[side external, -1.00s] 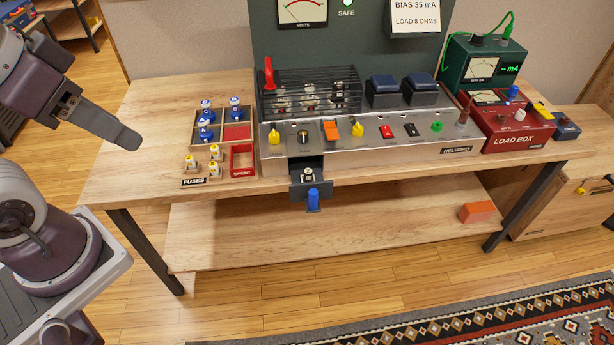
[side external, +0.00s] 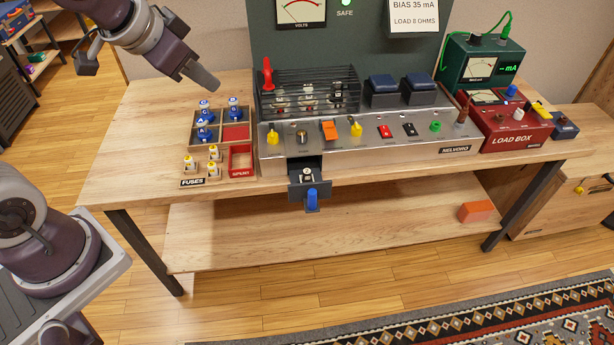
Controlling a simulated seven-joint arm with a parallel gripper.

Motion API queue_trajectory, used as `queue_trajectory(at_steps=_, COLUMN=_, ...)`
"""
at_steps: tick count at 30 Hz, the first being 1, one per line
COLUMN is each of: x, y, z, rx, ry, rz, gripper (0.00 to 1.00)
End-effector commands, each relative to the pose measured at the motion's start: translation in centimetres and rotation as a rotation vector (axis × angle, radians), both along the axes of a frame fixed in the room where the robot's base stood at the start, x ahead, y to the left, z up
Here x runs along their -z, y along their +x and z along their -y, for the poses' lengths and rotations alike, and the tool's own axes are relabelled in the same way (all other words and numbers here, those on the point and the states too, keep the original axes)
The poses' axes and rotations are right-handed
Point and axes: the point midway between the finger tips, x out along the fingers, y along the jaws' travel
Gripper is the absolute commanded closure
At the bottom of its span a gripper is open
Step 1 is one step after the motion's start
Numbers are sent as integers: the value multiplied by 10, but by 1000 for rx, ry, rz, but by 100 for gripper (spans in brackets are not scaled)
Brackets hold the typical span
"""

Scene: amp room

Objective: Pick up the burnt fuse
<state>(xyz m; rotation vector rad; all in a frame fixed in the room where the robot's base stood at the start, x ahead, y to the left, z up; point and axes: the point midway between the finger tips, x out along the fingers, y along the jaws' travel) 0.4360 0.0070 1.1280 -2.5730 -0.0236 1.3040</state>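A dark drawer (side external: 295,191) with a blue handle (side external: 312,199) stands pulled out at the front of the amp. A small pale, dark-marked piece (side external: 308,175) sits in it, likely the burnt fuse; it is too small to tell its state. My gripper (side external: 203,79) is in the air above the back left of the bench, above and behind the parts tray, pointing down to the right. It is left of the drawer and well above it. One finger shows clearly; the gap between the fingers is hidden. Nothing is seen held.
The amp's wire cage (side external: 310,90) and upright panel (side external: 370,40) rise behind the drawer. A red load box (side external: 505,125) stands right.

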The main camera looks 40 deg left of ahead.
Motion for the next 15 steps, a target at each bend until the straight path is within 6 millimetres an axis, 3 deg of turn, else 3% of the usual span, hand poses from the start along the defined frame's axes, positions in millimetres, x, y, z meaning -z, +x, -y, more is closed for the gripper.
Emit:
queue_trajectory(at_steps=1, x=25, y=31, z=-7, rx=47, ry=24, rz=3, gripper=69)
queue_trajectory(at_steps=3, x=60, y=71, z=-11, rx=133, ry=41, rz=36, gripper=69)
queue_trajectory(at_steps=7, x=140, y=120, z=-4, rx=306, ry=-2, rz=106, gripper=69)
queue_trajectory(at_steps=9, x=185, y=129, z=8, rx=391, ry=-65, rz=151, gripper=69)
queue_trajectory(at_steps=12, x=238, y=124, z=30, rx=476, ry=-187, rz=224, gripper=69)
queue_trajectory(at_steps=15, x=267, y=111, z=47, rx=515, ry=-294, rz=291, gripper=69)
